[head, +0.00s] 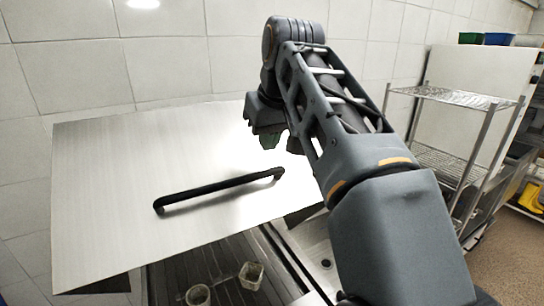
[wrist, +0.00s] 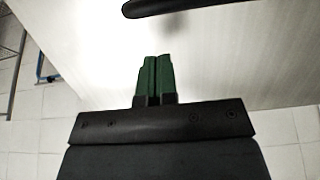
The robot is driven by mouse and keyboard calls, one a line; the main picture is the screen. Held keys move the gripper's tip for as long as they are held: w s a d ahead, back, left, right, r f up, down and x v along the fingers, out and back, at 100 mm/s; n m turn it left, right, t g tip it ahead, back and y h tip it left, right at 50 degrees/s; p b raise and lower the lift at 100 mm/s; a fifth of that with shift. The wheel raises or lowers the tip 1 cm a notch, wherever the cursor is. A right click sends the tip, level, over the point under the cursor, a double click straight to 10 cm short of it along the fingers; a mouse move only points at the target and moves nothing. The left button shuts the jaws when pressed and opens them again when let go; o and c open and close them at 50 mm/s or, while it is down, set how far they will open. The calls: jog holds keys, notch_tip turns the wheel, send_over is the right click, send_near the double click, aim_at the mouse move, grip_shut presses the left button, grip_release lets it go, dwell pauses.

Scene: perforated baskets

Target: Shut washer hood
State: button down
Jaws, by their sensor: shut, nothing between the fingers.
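The washer hood (head: 110,165) is a large brushed-metal panel, raised and tilted over the washer, with a dark bar handle (head: 220,190) across its front face. In the wrist view the hood's pale face (wrist: 235,50) fills the upper part, and the end of the handle (wrist: 175,6) shows at the top edge. My gripper (head: 270,140) is near the hood's upper right part, above the handle in the head view. Its green fingers (wrist: 155,75) are together and hold nothing. Whether the fingertips touch the hood I cannot tell.
Below the hood is a dark ribbed rack (head: 222,265) with two small pale cups (head: 251,275) on it. A metal wire shelf unit (head: 440,150) stands to the right. A tiled wall (head: 170,65) is behind. Yellow and other items sit on shelves at the far right.

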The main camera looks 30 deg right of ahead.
aim_at(272, 169)
jog(key=shift+s+f, duration=0.4)
jog(key=shift+f, duration=0.45)
jog(key=shift+s+f, duration=0.35)
jog(key=shift+f, duration=0.45)
